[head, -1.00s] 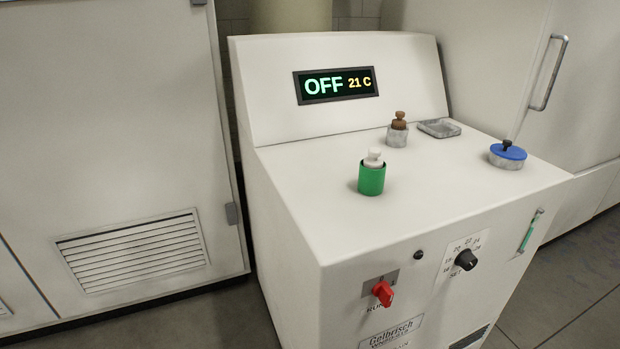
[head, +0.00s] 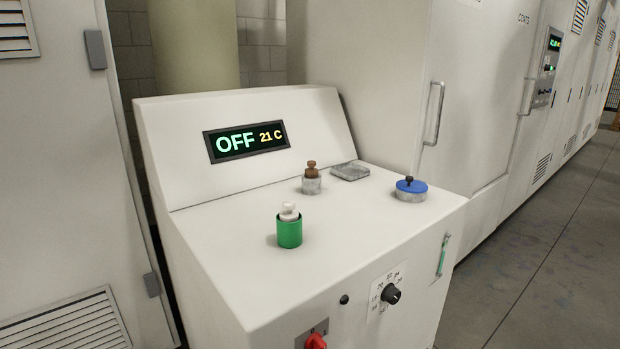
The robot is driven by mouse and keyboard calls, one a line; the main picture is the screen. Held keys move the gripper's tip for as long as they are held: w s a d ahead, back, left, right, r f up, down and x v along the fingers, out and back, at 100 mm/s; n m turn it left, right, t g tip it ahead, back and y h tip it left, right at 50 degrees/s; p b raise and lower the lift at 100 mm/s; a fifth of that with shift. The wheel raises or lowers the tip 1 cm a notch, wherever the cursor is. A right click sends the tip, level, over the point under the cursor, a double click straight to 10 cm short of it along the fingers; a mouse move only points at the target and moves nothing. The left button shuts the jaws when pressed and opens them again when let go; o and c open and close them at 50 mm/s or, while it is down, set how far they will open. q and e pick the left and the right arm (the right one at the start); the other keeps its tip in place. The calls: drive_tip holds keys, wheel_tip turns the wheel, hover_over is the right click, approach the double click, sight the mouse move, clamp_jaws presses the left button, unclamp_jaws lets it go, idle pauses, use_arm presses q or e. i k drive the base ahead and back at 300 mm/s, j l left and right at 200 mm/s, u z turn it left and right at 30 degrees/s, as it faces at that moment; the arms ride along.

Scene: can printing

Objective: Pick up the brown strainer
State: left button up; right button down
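The brown strainer (head: 311,168) is a small brown knobbed piece. It sits upright on a grey metal cup (head: 312,186) near the back of the white machine's top (head: 345,232). Its lower part is hidden in or behind the cup's rim. Neither of my grippers shows in the head view.
A green cup (head: 289,233) with a white knobbed piece (head: 289,211) stands in front. A grey tray (head: 350,172) and a blue-lidded round pot (head: 411,190) stand to the right. A display panel (head: 246,141) reads OFF 21 C. Knobs and a red switch (head: 316,342) sit on the front. Floor is open at right.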

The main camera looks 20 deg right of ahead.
sight(311, 172)
drive_tip(key=i+j+z, duration=0.15)
drive_tip(key=j, duration=0.25)
drive_tip(key=i+j+z, duration=0.1)
drive_tip(key=i+j, duration=0.2)
drive_tip(key=i+j+z, duration=0.15)
drive_tip(key=j, duration=0.4)
drive_tip(key=i+j+z, duration=0.1)
drive_tip(key=i+j, duration=0.15)
drive_tip(key=j, duration=0.2)
drive_tip(key=i+j+z, duration=0.15)
drive_tip(key=j, duration=0.3)
drive_tip(key=i+j+z, duration=0.1)
drive_tip(key=j, duration=0.4)
drive_tip(key=i+j+z, duration=0.15)
drive_tip(key=j, duration=0.3)
drive_tip(key=i+j+z, duration=0.1)
drive_tip(key=j, duration=0.45)
